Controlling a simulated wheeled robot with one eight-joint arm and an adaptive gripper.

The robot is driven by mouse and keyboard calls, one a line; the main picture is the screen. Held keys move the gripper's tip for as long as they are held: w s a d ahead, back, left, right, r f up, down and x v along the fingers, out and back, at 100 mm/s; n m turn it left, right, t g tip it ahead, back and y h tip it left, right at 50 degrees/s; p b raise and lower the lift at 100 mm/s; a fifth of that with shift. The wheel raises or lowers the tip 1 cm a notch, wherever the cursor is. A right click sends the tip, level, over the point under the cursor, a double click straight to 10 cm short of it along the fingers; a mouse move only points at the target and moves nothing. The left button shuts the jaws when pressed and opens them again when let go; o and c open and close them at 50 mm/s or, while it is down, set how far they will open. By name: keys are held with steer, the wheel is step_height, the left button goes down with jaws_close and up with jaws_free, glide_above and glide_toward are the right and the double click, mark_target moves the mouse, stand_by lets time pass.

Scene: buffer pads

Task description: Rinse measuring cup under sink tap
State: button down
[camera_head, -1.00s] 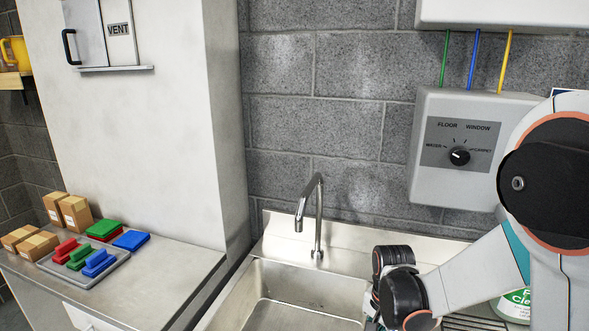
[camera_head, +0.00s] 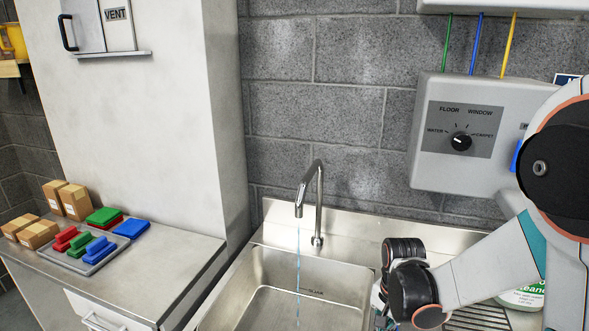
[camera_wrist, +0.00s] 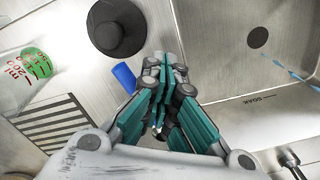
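The steel sink tap (camera_head: 314,195) stands behind the sink basin (camera_head: 290,270), and a thin blue stream of water (camera_head: 298,262) falls from its spout. The stream also shows at the right of the wrist view (camera_wrist: 285,68). My gripper (camera_wrist: 165,68) has its teal fingers together over the steel rim, with nothing clearly held between them. A small blue piece (camera_wrist: 124,77) lies right beside the fingertips; whether they touch it is unclear. A clear container with red markings (camera_wrist: 22,78), apparently the measuring cup, stands at the left of the wrist view, partly cut off.
A black round part (camera_wrist: 115,25) sits near the fingertips. A ribbed drainer (camera_wrist: 55,122) lies at the left. A green-labelled cleaner bottle (camera_head: 520,294) stands behind my arm. A tray of coloured blocks (camera_head: 75,262) and boxes rest on the left counter. The basin is empty.

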steer(key=shift+s+d, duration=0.25)
steer(key=shift+d, duration=0.25)
steer(key=shift+s+d, duration=0.2)
steer(key=shift+d, duration=0.3)
steer(key=shift+d, duration=0.25)
steer(key=r+p, duration=0.2)
steer(key=r, duration=0.1)
steer(key=a+r+p, duration=0.1)
steer(key=r, duration=0.1)
